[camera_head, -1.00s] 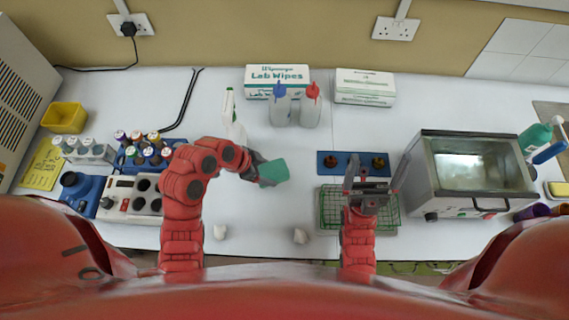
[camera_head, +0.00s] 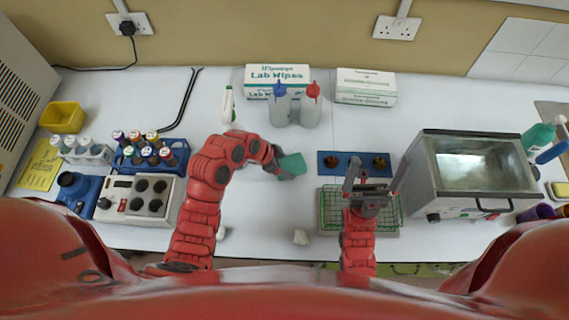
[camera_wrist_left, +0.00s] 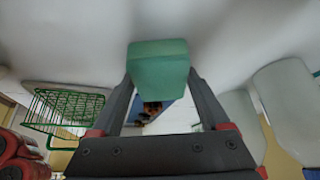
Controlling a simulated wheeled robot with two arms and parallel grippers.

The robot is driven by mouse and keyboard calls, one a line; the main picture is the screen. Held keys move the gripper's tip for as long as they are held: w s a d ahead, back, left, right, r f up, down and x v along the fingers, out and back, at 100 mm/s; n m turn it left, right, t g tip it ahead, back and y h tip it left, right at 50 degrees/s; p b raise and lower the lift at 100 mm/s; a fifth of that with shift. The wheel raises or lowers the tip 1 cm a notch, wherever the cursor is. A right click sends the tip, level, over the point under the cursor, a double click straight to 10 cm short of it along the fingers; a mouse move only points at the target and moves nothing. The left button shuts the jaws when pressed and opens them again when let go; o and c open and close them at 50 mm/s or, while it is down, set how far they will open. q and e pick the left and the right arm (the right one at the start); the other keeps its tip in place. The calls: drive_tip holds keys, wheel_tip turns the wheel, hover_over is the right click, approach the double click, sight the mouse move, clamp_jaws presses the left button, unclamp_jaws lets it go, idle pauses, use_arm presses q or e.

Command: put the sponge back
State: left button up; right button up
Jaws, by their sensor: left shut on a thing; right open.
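The green sponge (camera_head: 293,164) is held in my left gripper (camera_head: 284,166), over the middle of the bench. In the left wrist view the sponge (camera_wrist_left: 159,75) sits between the two fingertips, and the gripper is shut on it. My right gripper (camera_head: 370,186) is open and empty above the green wire basket (camera_head: 333,208). A second sponge-like yellow pad (camera_head: 560,189) lies in a holder at the far right edge.
Two wash bottles (camera_head: 281,104) stand behind the left gripper, before the Lab Wipes box (camera_head: 278,78). A blue rack (camera_head: 355,164) lies to the right. The metal bath (camera_head: 475,170) stands further right.

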use_arm(q)
drive_tip(key=o, duration=1.2)
drive_tip(key=shift+c, duration=0.2)
drive_tip(key=p+v, duration=0.4)
drive_tip(key=v, duration=0.8)
drive_tip(key=shift+p, duration=0.35)
